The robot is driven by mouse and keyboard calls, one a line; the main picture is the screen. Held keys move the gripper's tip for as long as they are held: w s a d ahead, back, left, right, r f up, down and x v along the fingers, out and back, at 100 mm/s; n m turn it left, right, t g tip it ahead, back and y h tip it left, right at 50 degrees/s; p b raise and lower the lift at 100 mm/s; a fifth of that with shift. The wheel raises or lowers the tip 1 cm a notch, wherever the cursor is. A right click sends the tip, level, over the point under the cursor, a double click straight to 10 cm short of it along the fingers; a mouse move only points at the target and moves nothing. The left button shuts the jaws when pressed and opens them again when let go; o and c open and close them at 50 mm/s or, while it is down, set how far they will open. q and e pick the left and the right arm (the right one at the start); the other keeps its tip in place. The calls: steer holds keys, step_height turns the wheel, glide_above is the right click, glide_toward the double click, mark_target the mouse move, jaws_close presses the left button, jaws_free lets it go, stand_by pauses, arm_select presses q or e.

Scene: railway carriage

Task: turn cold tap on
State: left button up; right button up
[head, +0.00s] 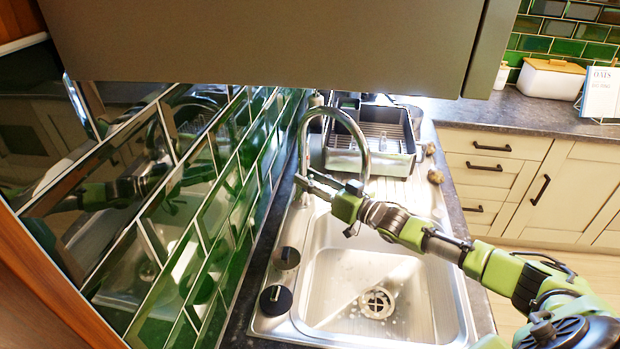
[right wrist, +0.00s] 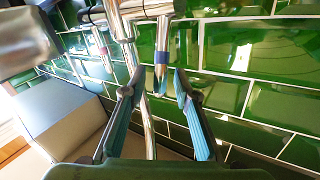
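A chrome tap with a tall curved spout (head: 334,112) rises behind the metal sink (head: 330,262). In the right wrist view a tap lever with a blue band (right wrist: 162,58) hangs near my fingertips, and a second lever with a reddish band (right wrist: 105,52) is further left. My right gripper (head: 314,184) is at the tap, beside the spout. In the right wrist view its fingers (right wrist: 154,88) are apart, with the blue-banded lever's end at the gap between them; whether they touch it I cannot tell. My left gripper is out of view.
A grey dish rack (head: 383,160) stands behind the sink. Green tiles (head: 215,235) line the wall close to the tap. A cupboard (head: 270,45) overhangs the counter. Two dark round knobs (head: 276,299) sit on the sink's left rim.

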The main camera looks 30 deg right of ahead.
jaws_close()
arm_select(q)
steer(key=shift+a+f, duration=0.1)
arm_select(e)
steer(key=shift+f, duration=0.1)
